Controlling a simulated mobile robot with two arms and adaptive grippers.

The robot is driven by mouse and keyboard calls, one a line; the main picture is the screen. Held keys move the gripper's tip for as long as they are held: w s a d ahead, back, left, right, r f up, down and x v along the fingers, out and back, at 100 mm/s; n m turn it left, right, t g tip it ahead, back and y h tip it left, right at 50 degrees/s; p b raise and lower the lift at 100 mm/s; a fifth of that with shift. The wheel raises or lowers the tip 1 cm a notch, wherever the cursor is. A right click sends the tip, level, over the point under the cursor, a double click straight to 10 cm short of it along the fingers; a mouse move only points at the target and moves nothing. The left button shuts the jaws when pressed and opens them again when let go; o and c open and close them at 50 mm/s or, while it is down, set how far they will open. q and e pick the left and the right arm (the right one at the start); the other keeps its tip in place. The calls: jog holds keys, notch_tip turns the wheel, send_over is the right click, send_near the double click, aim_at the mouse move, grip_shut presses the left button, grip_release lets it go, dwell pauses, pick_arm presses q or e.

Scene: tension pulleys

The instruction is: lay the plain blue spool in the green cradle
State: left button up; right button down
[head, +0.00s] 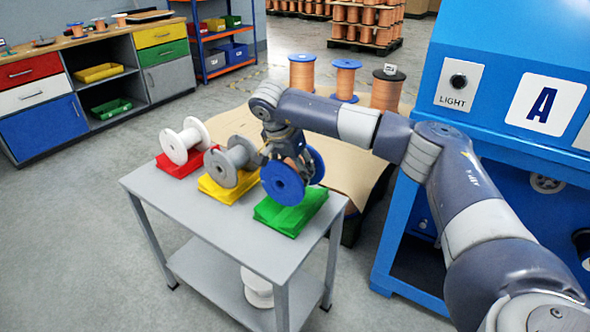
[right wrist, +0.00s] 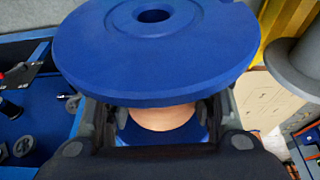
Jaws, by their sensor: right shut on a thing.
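The blue spool (head: 283,184) is in my right gripper (head: 292,165), its axle roughly level. It is at the green cradle (head: 291,212), overlapping its back part in the head view; I cannot tell whether it touches. In the right wrist view the near blue flange (right wrist: 155,60) fills the top, and the gripper (right wrist: 160,135) is shut around the core between the flanges. The core looks copper-coloured there. The cradle is the rightmost on the grey cart (head: 230,228). My left gripper is not in view.
A white spool (head: 181,145) lies on the red cradle (head: 182,164), and a grey spool (head: 226,165) on the yellow cradle (head: 227,188), close beside my gripper. Copper spools (head: 345,78) stand behind. The blue machine (head: 500,90) is at right.

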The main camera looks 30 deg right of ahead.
jog(key=shift+f, duration=0.1)
pick_arm(q)
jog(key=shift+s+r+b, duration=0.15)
jog(key=shift+b, duration=0.15)
pick_arm(e)
jog(key=shift+w+f, duration=0.1)
jog(key=shift+f, duration=1.45)
jog(key=c, duration=0.6)
grip_release()
jog(key=shift+f, duration=0.1)
